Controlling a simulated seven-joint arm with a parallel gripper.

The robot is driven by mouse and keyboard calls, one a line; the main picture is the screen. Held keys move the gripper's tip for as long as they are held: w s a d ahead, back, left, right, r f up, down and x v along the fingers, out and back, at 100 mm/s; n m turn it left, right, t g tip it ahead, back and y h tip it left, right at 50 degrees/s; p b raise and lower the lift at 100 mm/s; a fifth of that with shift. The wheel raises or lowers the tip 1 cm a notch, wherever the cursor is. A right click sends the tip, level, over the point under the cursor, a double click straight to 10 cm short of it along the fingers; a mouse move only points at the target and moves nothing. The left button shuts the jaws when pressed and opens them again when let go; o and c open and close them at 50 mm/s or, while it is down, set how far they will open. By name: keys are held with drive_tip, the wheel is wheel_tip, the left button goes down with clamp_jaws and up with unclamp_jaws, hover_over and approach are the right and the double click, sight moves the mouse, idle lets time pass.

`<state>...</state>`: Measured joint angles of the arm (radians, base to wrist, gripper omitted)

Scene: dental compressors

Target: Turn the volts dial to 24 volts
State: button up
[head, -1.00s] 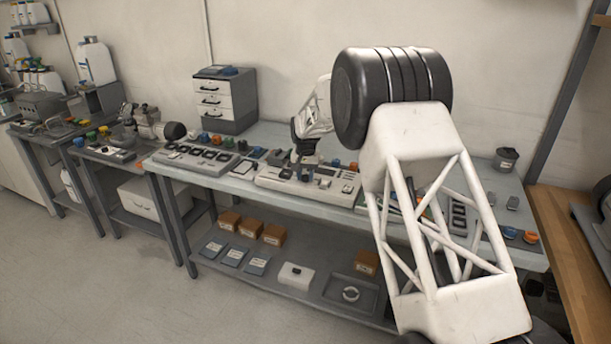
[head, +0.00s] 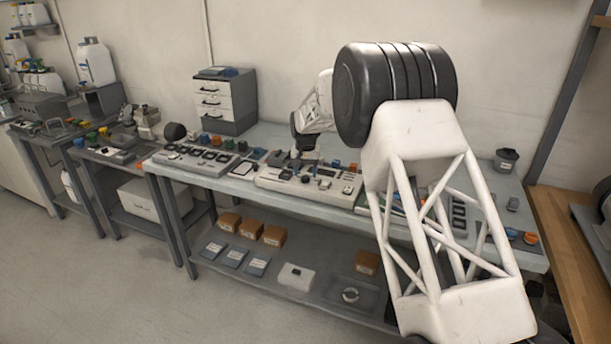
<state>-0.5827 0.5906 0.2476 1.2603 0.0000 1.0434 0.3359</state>
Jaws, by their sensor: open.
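A light grey control panel (head: 272,180) lies on the middle of the long table, with dark displays, buttons and small knobs. I cannot make out which knob is the volts dial, nor its marks or setting; they are too small. My gripper (head: 305,158) is small in the view, at the end of my arm, over the back part of this panel. It is open, with nothing seen between its fingers. I cannot tell whether it touches a knob. My arm hides the right part of the table.
Another panel (head: 196,158) lies to the left, with coloured knobs behind it. A grey-white drawer unit (head: 226,98) stands at the back. A dark cup (head: 506,160) and orange and blue parts stand at the right. Boxes (head: 274,235) lie on the lower shelf.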

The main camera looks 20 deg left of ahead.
sight(306, 177)
wheel_tip(306, 177, up, 6)
drive_tip(key=shift+f, duration=0.15)
idle(0.6)
drive_tip(key=shift+d, duration=0.15)
drive_tip(key=s+d+r, duration=0.4)
drive_tip(key=d+r, duration=0.2)
drive_tip(key=d, duration=0.3)
drive_tip(key=s+d+r+m+t, duration=0.1)
drive_tip(key=s+d+r, duration=0.35)
drive_tip(key=d, duration=0.55)
drive_tip(key=s+d+r, duration=0.4)
drive_tip(key=d+r, duration=0.2)
drive_tip(key=d, duration=0.3)
drive_tip(key=s+d+r, duration=0.2)
drive_tip(key=s+d, duration=0.6)
drive_tip(key=s+d+r, duration=0.3)
drive_tip(key=s+d, duration=0.4)
drive_tip(key=s, duration=0.1)
drive_tip(key=s+d+f, duration=0.2)
drive_tip(key=s+d, duration=0.2)
drive_tip(key=s, duration=0.5)
drive_tip(key=s+d+f+m+t, duration=0.1)
drive_tip(key=s+d+f, duration=0.2)
drive_tip(key=s, duration=0.7)
drive_tip(key=s+d+f+m, duration=0.1)
drive_tip(key=s+d+f, duration=0.1)
drive_tip(key=s+d, duration=0.5)
drive_tip(key=shift+s+f+t, duration=0.3)
drive_tip(key=shift+s+f, duration=0.1)
drive_tip(key=shift+s, duration=0.85)
